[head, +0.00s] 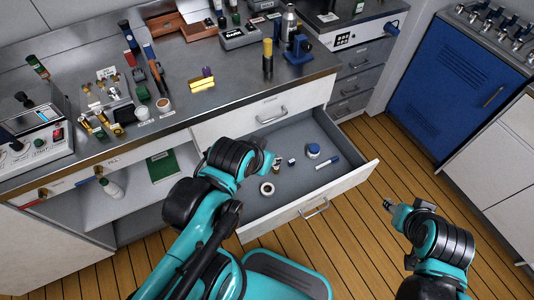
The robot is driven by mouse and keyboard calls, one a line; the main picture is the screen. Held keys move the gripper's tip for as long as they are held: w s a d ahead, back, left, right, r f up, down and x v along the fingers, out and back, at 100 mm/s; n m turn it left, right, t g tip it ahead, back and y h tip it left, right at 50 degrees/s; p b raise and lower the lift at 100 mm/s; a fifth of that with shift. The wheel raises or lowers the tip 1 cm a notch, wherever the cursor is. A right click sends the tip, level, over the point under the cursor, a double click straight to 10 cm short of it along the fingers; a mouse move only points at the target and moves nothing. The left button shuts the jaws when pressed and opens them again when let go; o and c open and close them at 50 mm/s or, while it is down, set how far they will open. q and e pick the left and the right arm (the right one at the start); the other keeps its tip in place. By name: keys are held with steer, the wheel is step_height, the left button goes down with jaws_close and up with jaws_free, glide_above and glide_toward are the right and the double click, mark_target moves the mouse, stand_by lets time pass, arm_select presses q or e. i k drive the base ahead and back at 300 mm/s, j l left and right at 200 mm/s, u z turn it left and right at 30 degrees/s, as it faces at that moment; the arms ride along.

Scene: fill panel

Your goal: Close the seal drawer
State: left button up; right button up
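A drawer (343,184) under the counter stands pulled far out. Its white front panel carries a metal handle (314,209). Inside its grey interior lie a white roll (267,189), a blue-lidded jar (313,151), a blue and white marker (327,163) and small bottle-like items. My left gripper (268,164) is over the left part of the drawer; its fingers are small and partly hidden by my wrist. My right gripper (388,205) is right of the drawer front, above the floor and apart from the handle. Whether either gripper is open is unclear.
The metal counter (232,92) holds bottles, tools and a yellow block (202,84). A closed drawer (270,111) sits above the open one. A blue cabinet (447,88) stands at the right. Wooden floor (345,235) is free before the drawer. An open shelf (125,205) is at the left.

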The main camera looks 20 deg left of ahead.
mark_target(299, 189)
steer(key=k+l+u, duration=0.1)
steer(key=k+u, duration=0.3)
steer(key=u, duration=0.2)
steer(key=k+j+u, duration=0.1)
steer(key=u, duration=0.3)
